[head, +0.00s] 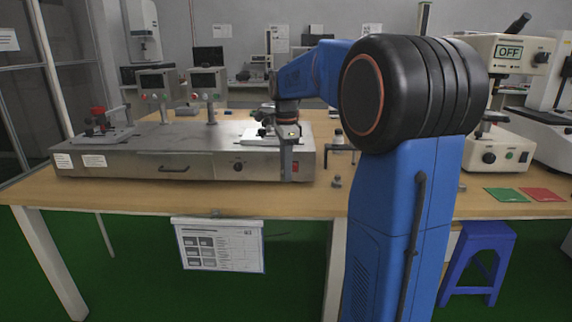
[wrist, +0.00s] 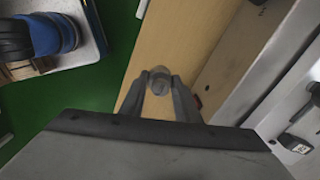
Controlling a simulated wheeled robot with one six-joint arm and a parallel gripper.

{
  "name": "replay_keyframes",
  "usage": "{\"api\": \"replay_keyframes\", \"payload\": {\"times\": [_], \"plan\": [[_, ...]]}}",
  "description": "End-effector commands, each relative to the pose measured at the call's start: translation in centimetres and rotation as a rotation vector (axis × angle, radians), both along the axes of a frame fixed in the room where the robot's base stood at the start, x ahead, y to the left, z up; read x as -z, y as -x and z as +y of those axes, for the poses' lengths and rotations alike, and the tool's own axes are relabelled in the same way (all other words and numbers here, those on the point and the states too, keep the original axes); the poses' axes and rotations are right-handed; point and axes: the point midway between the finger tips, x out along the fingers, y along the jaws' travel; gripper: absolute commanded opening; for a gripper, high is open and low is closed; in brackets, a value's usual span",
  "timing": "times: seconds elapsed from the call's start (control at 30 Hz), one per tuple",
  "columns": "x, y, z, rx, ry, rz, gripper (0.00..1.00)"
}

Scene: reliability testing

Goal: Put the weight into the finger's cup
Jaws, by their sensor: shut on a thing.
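My gripper (head: 287,176) points down in front of the steel bench unit's front face in the head view. In the wrist view my gripper (wrist: 160,92) has its two fingers closed on a small metallic, roundish weight (wrist: 160,78), held over the wooden table top. The weight's lower part and its height above the wood cannot be told. In the head view the held weight is not clearly visible. I cannot make out the finger's cup for certain in either view.
The long steel unit (head: 205,165) stands on the wooden table (head: 230,199); a fixture with a red part (head: 98,118) sits on its left end. A small grey object (head: 336,182) stands near the table's front. Green and red mats (head: 506,195) lie at right. A blue stool (head: 480,240) stands below.

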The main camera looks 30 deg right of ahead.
Motion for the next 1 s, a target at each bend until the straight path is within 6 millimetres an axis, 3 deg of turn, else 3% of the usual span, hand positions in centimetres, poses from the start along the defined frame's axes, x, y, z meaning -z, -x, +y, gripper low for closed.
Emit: {"api": "replay_keyframes", "payload": {"times": [0.7, 1.0], "plan": [[3.4, 0.0, 0.0, 0.000, 0.000, 0.000, 0.00], [3.9, 0.0, 0.0, 0.000, 0.001, -0.002, 0.00]]}}
